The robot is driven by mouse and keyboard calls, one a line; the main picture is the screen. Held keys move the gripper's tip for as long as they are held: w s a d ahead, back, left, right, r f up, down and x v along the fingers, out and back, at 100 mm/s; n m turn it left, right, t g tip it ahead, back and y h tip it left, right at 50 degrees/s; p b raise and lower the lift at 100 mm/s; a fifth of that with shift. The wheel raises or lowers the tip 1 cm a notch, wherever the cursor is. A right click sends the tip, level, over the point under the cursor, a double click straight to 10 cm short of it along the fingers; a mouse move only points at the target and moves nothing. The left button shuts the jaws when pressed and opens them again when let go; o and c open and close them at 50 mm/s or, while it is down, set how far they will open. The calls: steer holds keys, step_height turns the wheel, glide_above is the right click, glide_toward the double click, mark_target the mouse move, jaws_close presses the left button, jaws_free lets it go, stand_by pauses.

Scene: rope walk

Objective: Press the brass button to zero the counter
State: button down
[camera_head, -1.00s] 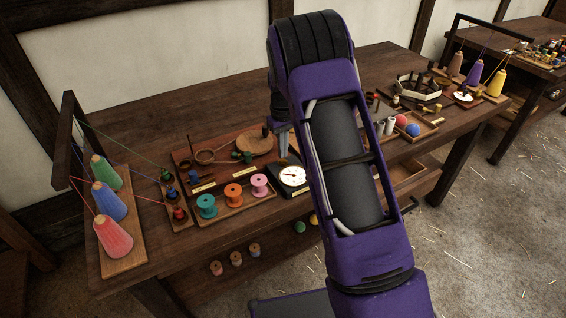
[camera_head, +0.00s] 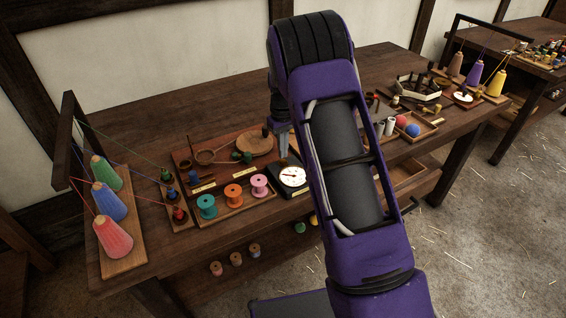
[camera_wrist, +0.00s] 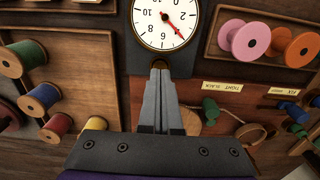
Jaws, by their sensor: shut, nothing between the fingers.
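The counter (camera_head: 292,175) is a dark block with a white round dial and a red needle, on the bench left of my arm. In the wrist view the dial (camera_wrist: 164,20) is at the top, with its needle slanting to the lower right, off straight. A brass-coloured round edge, apparently the brass button (camera_wrist: 160,61), shows just past my fingertips, mostly hidden by them. My gripper (camera_wrist: 160,70) is shut and empty, its tips over the counter's near-side end in that view. I cannot tell whether they touch the button. In the head view my gripper (camera_head: 284,152) is above the counter's back edge.
A tray of teal, orange and pink spools (camera_head: 233,195) stands close left of the counter. A wooden board (camera_head: 255,143) with a round disc and small pegs lies behind. In the wrist view coloured spools (camera_wrist: 40,98) lie at left. Thread cones (camera_head: 110,205) stand far left.

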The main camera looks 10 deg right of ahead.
steer(key=shift+f+b, duration=0.65)
steer(key=shift+f, duration=0.35)
stand_by(0.7)
steer(key=shift+r+p, duration=1.9)
steer(key=shift+r, duration=1.65)
